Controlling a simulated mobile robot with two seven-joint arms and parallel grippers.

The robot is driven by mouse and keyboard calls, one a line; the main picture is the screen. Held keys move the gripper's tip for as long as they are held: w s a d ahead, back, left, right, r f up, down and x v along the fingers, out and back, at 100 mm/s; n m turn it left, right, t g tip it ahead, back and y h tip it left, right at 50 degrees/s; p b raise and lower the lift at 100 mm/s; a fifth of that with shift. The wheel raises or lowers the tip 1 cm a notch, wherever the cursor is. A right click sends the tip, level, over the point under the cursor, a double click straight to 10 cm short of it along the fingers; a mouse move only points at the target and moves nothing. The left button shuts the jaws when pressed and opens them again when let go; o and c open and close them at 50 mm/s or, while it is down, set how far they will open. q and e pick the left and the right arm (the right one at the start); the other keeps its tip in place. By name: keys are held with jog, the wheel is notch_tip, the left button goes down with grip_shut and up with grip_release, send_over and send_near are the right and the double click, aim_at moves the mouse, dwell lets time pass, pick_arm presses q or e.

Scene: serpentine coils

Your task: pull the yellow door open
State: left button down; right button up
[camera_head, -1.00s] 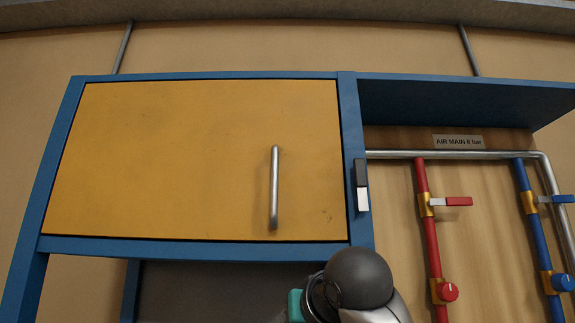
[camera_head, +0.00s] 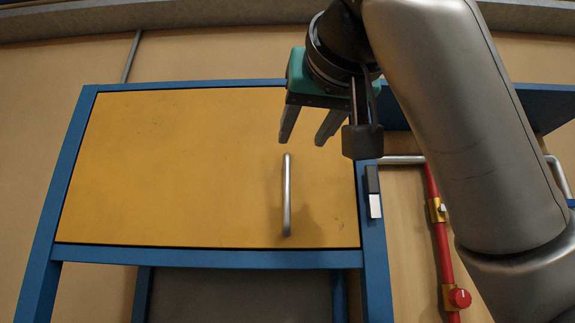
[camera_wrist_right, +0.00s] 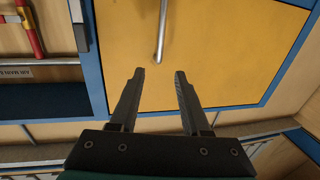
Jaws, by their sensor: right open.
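The yellow door (camera_head: 180,170) is shut, flush in its blue frame (camera_head: 210,258). Its upright metal bar handle (camera_head: 287,195) sits near the door's right edge. My right gripper (camera_head: 302,140) is open and empty, reaching in from the upper right, just above the handle's top end. In the right wrist view the door (camera_wrist_right: 215,45) and handle (camera_wrist_right: 162,30) lie beyond the open fingers (camera_wrist_right: 158,75). The handle is not between the fingertips there. My left gripper is not in view.
A black and white latch-like piece (camera_head: 374,192) is on the frame right of the door. Red pipe (camera_head: 441,240) with a red knob (camera_head: 459,298) runs at the right. My right arm hides much of the pipe panel. Space in front of the door's left part is clear.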

aim_at(288, 167)
jog(key=w+a+p, duration=0.1)
jog(key=w+p, duration=0.1)
jog(key=w, duration=0.2)
jog(key=w+p, duration=0.2)
jog(key=w, duration=0.3)
jog(key=w+a+p, duration=0.1)
jog(key=w, duration=0.3)
jog(key=shift+w+a+p, duration=0.25)
jog(key=shift+a+p, duration=0.05)
jog(key=shift+p, duration=0.1)
grip_shut()
dwell(0.6)
